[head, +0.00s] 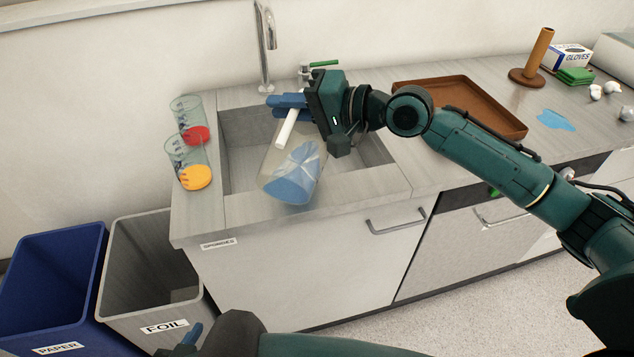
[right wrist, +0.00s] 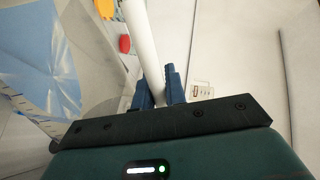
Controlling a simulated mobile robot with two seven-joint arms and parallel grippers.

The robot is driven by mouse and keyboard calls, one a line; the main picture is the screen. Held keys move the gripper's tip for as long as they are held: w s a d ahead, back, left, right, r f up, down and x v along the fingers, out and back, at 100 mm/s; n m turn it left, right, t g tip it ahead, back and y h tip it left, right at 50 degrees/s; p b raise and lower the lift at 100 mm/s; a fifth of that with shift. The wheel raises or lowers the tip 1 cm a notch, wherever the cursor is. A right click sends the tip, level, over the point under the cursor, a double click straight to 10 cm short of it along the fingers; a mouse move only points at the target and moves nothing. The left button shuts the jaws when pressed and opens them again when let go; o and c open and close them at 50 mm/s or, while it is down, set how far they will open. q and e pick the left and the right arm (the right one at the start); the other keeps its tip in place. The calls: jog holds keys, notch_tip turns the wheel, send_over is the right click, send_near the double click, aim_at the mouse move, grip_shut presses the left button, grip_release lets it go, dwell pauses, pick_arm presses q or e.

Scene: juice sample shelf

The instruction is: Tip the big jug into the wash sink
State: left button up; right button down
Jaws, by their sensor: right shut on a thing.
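The big jug (head: 285,165) is clear with blue liquid low inside and a white handle (head: 288,127). It hangs tilted over the front part of the wash sink (head: 237,158). My right gripper (head: 287,104) is shut on the handle. In the right wrist view the blue fingers (right wrist: 159,88) stand on either side of the white handle (right wrist: 143,42), and part of the jug (right wrist: 40,65) shows at left. The sink is a grey basin, partly hidden by the jug. Of my left gripper, one blue finger (head: 192,333) shows at the bottom edge.
Cups with red (head: 188,110) and orange (head: 183,150) contents stand left of the sink. A tap (head: 265,45) rises behind it. A brown tray (head: 480,103) lies to the right, near a blue puddle (head: 555,119). Paper (head: 55,235) and foil bins (head: 150,225) stand at lower left.

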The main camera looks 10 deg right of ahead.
jog(key=shift+w+d+f+m+b, duration=0.2)
jog(key=shift+w+d+m+b, duration=0.1)
jog(key=shift+w+b, duration=0.15)
dwell(0.5)
jog(key=shift+w+d+f, duration=0.15)
jog(key=shift+w+f, duration=0.05)
jog(key=shift+w, duration=0.1)
jog(key=shift+w+d+f+m+b, duration=0.15)
jog(key=shift+w+d+m+b, duration=0.2)
jog(key=shift+w+m, duration=0.15)
dwell(1.2)
jog(key=shift+s+a, duration=0.1)
